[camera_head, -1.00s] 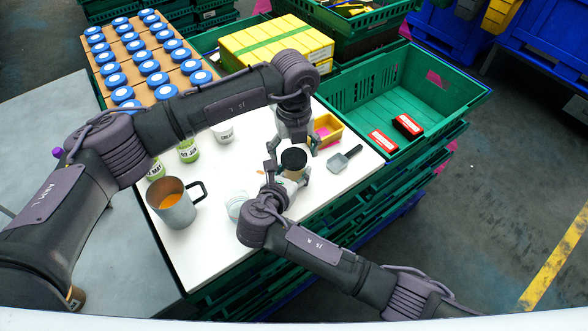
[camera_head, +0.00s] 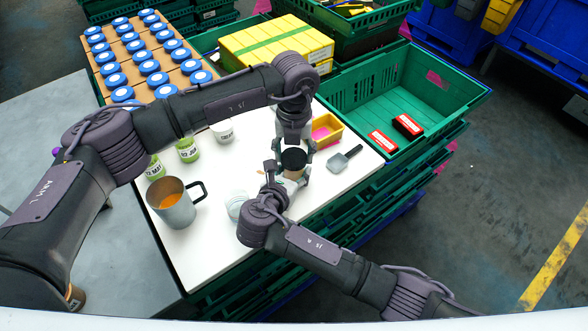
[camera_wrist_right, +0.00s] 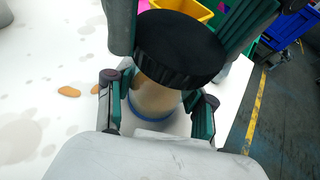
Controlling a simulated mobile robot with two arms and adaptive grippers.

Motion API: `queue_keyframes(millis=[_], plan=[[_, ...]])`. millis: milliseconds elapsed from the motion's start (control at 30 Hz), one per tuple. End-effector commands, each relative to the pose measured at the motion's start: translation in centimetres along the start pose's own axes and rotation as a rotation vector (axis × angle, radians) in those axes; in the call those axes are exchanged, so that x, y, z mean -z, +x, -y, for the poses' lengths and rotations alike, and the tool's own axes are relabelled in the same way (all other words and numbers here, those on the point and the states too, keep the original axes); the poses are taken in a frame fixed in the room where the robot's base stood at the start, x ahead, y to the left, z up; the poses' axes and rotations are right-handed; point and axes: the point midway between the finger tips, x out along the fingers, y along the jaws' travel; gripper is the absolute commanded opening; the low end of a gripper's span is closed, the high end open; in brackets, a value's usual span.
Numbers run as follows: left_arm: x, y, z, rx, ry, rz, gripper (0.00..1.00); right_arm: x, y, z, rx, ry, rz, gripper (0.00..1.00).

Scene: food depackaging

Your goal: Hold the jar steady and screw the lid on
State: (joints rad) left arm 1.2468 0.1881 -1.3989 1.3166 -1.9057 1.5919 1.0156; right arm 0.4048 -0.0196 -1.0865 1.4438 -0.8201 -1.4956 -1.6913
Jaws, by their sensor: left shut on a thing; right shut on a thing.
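The jar (camera_wrist_right: 155,100) stands upright on the white table, with pale brown contents and a blue band near its base. The black lid (camera_wrist_right: 180,45) sits on top of the jar; whether its thread is engaged cannot be seen. In the head view the lid (camera_head: 293,159) is between the fingers of my left gripper (camera_head: 293,152), which comes from above and is shut on it. My right gripper (camera_wrist_right: 158,108) is shut around the jar's body below the lid. In the head view the jar is mostly hidden by the lid and my right gripper (camera_head: 285,184).
A grey jug (camera_head: 172,208) with orange contents, a clear open container (camera_head: 237,206), a grey scoop (camera_head: 342,160) and a yellow bin (camera_head: 329,128) stand around. Several labelled jars stand behind. A green crate (camera_head: 350,92) borders the table at right. Brown bits (camera_wrist_right: 69,91) lie near the jar.

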Motion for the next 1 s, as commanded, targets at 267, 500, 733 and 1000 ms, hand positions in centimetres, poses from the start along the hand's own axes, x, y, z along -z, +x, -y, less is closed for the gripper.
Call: queue_keyframes(millis=[267,500,733,1000], plan=[[-0.07,-0.01,-0.03,-0.002,0.731,0.002,0.2,0.08,0.0,0.01,0.0,-0.001,-0.001,0.0],[-0.03,0.06,0.0,-0.002,1.279,0.001,0.2,0.07,0.0,0.01,0.0,-0.001,-0.001,0.0],[0.0,0.1,0.01,0.0,1.321,0.0,0.68,0.07,-0.01,0.01,0.0,-0.001,-0.001,0.0],[0.01,0.1,0.02,0.0,1.32,0.0,0.91,0.07,0.0,0.01,0.0,-0.001,-0.001,0.0]])
